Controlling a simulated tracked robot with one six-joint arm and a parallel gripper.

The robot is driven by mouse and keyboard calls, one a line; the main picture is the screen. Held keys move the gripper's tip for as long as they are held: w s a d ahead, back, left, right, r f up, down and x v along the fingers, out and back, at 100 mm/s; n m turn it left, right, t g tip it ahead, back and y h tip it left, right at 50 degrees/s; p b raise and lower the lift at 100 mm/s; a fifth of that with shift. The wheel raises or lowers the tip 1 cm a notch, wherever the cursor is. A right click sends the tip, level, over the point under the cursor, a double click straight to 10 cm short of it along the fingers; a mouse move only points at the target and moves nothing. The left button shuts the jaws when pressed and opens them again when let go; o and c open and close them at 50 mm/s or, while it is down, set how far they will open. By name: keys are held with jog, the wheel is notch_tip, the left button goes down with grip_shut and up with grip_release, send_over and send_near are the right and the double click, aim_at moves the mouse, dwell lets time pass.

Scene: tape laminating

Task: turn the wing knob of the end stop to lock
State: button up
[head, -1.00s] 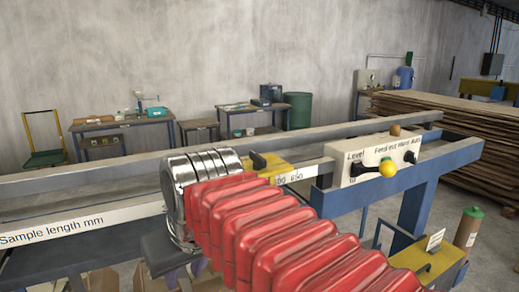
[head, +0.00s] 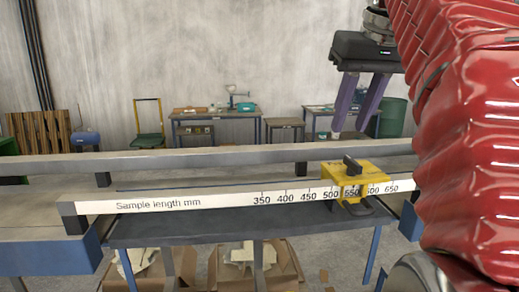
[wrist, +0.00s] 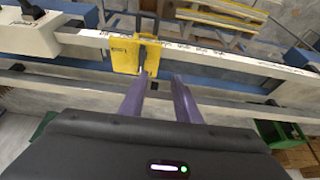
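The end stop is a yellow block (head: 358,177) straddling the white scale rail (head: 230,201), around the 550 mark. Its dark wing knob (head: 352,164) stands up on top. In the wrist view the end stop (wrist: 124,56) is just beyond the fingertips, left of centre, with the knob (wrist: 142,57) in front of it. My gripper (head: 351,127) has two purple fingers pointing down, spread apart with nothing between them. In the head view it appears above the end stop, apart from the knob. In the wrist view my gripper (wrist: 159,80) is also open.
A rear rail (head: 220,160) runs parallel behind the scale rail. The white control box (wrist: 28,36) is at the wrist view's upper left. Cardboard boxes (head: 255,265) lie under the bench. Background work tables (head: 217,116) stand by the wall.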

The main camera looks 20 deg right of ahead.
aim_at(354, 161)
jog(key=s+d+r, duration=0.1)
jog(key=d, duration=0.1)
jog(key=s+d+r, duration=0.1)
jog(key=r, duration=0.1)
jog(key=shift+s+d+r, duration=0.15)
jog(key=shift+d+r, duration=0.05)
jog(key=shift+d, duration=0.15)
jog(key=shift+f, duration=0.1)
jog(key=shift+x, duration=6.85)
jog(key=shift+c, duration=0.6)
grip_shut()
jog(key=shift+d, duration=0.15)
